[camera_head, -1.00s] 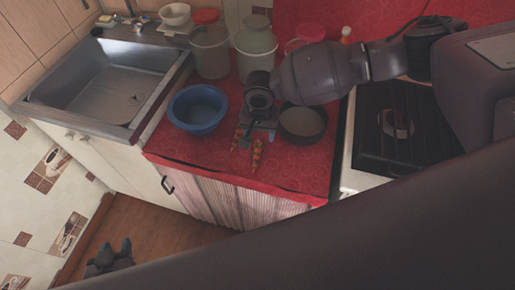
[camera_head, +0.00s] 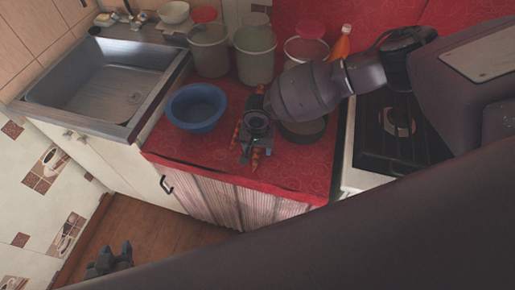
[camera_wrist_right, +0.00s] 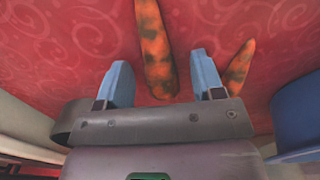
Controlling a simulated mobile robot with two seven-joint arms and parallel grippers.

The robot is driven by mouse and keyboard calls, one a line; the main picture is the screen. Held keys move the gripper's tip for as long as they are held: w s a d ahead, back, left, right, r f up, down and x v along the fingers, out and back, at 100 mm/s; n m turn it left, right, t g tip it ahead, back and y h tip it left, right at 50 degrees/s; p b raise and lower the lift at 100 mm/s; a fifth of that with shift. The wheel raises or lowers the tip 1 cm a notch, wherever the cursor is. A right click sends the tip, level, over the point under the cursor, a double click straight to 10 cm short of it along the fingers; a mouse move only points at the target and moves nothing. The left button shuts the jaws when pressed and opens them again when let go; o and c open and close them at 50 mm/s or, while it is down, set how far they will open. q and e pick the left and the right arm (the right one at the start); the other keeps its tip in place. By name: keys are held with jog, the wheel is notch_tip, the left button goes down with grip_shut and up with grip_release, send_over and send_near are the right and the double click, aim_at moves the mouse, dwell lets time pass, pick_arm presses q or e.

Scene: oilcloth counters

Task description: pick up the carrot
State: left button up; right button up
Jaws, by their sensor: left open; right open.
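Two orange carrots with dark blotches lie on the red oilcloth. One carrot (camera_wrist_right: 154,45) lies lengthwise in line with the gap between my right fingers in the wrist view; its end shows below the gripper in the head view (camera_head: 256,158). The second carrot (camera_wrist_right: 238,66) lies just beyond the right-hand finger, on the bowl side; it also shows in the head view (camera_head: 236,134). My right gripper (camera_wrist_right: 162,75) is open over the first carrot, its fingers pointing down at the counter. I cannot tell their height. My left gripper (camera_head: 112,256) is open, low over the floor, far from the carrots.
A blue bowl (camera_head: 197,107) stands left of the carrots, and a dark pan (camera_head: 305,131) stands close on the right, partly behind my arm. Pots (camera_head: 208,50) and an orange bottle (camera_head: 342,42) stand behind. The counter's front strip is clear.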

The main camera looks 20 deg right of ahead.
jog(key=c, duration=1)
jog(key=shift+r, duration=0.6)
notch_tip(320, 180, up, 19)
jog(key=p, duration=0.2)
